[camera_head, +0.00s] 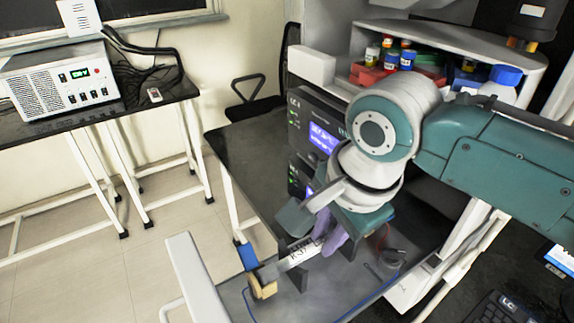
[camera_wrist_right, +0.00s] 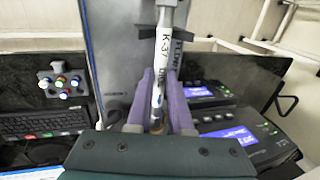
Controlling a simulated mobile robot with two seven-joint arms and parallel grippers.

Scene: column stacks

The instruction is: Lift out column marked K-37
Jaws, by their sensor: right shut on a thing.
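The column marked K-37 (camera_head: 300,251) is a slim, pale tube with a printed label, held tilted over the dark bench in the head view. My left gripper is not in view.
Instrument modules with lit screens (camera_head: 322,138) stand just behind the gripper. A shelf above holds several capped bottles (camera_head: 391,60). A keyboard (camera_head: 497,310) lies at the lower right. A separate table (camera_head: 135,92) with a white device (camera_head: 60,78) stands at left.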

